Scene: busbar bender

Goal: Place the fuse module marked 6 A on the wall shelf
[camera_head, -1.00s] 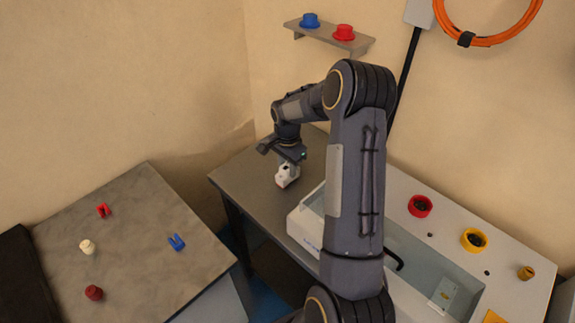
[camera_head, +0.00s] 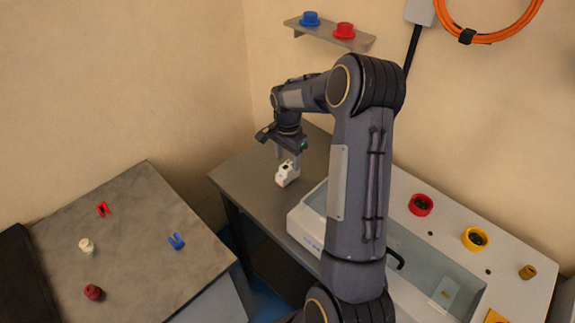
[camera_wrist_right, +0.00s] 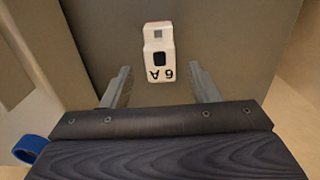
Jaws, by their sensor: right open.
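The white fuse module (camera_wrist_right: 158,52) shows its "6 A" marking upside down in the right wrist view. It lies on the grey table, and in the head view it is a small white block (camera_head: 287,174). My right gripper (camera_head: 287,158) is just above it, fingers pointing down. In the right wrist view the gripper (camera_wrist_right: 160,84) is open, with the module between and a little beyond its fingertips, apart from both. The wall shelf (camera_head: 330,34) is at the top, holding a blue knob (camera_head: 310,20) and a red knob (camera_head: 344,31). My left gripper is out of view.
The white machine (camera_head: 315,232) with a clear cover stands right of the module on the same table. A second table (camera_head: 135,225) at left holds several small parts. An orange cable coil (camera_head: 490,40) hangs right of the shelf. The grey table (camera_head: 250,172) is bare around the module.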

